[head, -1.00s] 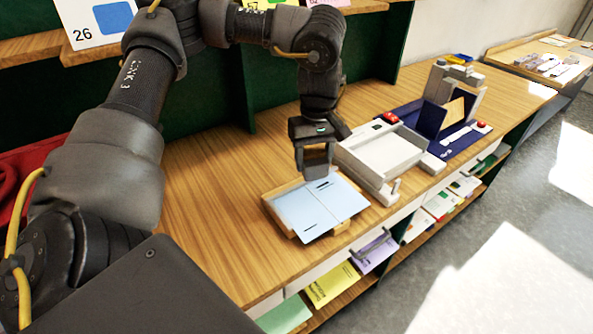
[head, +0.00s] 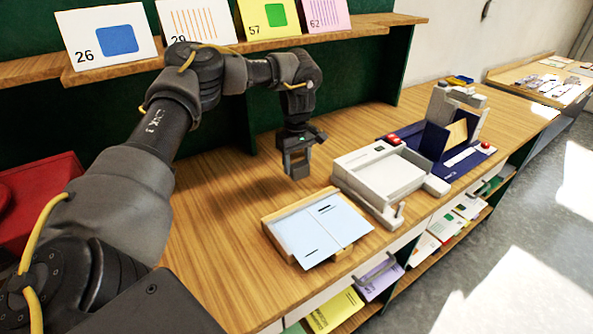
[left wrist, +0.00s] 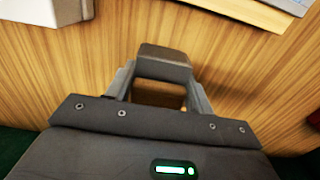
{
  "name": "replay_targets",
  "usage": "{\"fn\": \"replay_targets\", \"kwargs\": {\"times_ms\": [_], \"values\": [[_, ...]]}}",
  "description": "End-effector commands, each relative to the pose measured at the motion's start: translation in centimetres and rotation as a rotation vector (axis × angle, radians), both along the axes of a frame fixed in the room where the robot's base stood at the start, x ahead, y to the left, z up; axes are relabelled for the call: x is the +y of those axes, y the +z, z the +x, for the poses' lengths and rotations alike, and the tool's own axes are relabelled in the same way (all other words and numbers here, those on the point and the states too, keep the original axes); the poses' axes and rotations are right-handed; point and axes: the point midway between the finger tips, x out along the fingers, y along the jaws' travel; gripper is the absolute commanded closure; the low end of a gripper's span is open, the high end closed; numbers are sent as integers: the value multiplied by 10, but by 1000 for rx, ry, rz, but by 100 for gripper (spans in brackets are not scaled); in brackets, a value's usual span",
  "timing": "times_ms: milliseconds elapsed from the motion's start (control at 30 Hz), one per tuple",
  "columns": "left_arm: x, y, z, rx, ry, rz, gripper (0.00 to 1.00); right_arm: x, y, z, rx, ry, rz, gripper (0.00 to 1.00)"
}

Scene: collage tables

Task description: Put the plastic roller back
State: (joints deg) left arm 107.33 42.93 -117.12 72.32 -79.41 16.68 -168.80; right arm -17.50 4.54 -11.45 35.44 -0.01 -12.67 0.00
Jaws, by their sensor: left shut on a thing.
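My left gripper (head: 297,168) hangs over the wooden counter, behind the wooden tray with the light blue sheets and left of the white machine. The wooden tray (head: 268,221) holds two pale blue sheets (head: 318,229) side by side. My right gripper is not in view.
The white machine (head: 385,172) has a raised rim and a front knob. A dark blue board (head: 440,138) with a red knob stands beyond it. Numbered cards (head: 107,40) line the shelf above. A red container (head: 40,195) is at left. The counter (head: 225,215) left of the tray is bare.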

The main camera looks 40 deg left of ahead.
Motion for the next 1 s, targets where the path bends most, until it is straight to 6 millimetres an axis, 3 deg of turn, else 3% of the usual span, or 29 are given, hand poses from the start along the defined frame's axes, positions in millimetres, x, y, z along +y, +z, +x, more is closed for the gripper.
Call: {"fn": "replay_targets", "kwargs": {"times_ms": [367, 633, 1000], "values": [[11, -18, 12, -2, 0, -1, 67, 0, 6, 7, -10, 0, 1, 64], [13, -49, 13, -1, -1, 0, 67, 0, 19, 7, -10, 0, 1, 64], [13, -54, 14, -2, -1, -1, 67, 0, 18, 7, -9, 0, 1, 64]]}}
